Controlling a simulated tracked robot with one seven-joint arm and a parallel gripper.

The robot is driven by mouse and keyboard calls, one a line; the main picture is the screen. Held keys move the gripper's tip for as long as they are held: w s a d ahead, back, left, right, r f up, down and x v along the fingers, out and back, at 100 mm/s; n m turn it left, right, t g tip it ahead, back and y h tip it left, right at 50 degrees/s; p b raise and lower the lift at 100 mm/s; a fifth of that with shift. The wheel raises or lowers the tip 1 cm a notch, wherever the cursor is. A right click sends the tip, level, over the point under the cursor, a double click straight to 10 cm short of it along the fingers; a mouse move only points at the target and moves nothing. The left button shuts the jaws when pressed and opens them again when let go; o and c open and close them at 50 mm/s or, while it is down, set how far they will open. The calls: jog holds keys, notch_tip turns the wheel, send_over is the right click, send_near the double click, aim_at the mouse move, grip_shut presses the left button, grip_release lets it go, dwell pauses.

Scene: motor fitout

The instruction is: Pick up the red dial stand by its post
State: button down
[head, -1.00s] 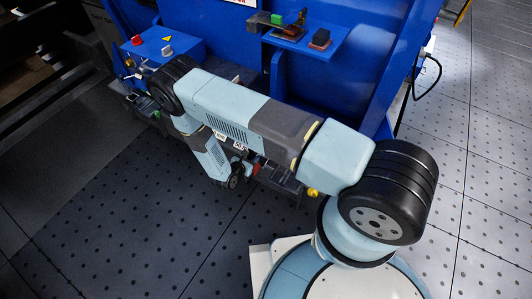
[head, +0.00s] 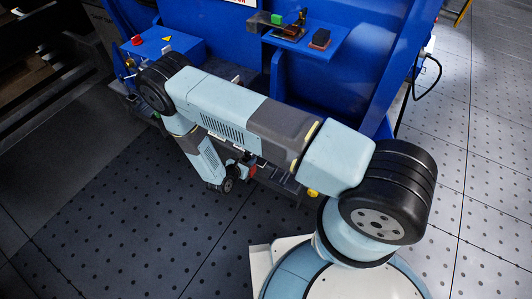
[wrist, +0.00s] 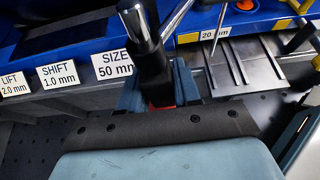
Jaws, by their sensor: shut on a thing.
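In the wrist view my gripper (wrist: 156,92) is shut, its blue-grey fingers on either side of a dark upright block. A bright metal rod rises from this block, and another rod slants off to the right. A red part (wrist: 163,107) shows low between the fingers; I take all this as the red dial stand. Its base is hidden behind my gripper. In the head view a small red patch (head: 251,169) shows beside my wrist, under my forearm. My fingers cannot be made out there.
Labels stand along a ledge, including "SIZE 50 mm" (wrist: 114,65) and "SHIFT 1.0 mm" (wrist: 59,75). A grey slotted tray (wrist: 245,65) lies to the right. In the head view a blue shelf (head: 340,38) holds small blocks, and a blue box (head: 180,47) has a red button.

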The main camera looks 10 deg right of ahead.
aim_at(246, 161)
jog(key=shift+s+a+r, duration=0.35)
jog(key=shift+s+r, duration=0.05)
jog(key=shift+r, duration=0.15)
jog(key=shift+s+a+r, duration=0.3)
jog(key=shift+s+r, duration=0.1)
jog(key=shift+r, duration=0.1)
jog(key=shift+s, duration=0.1)
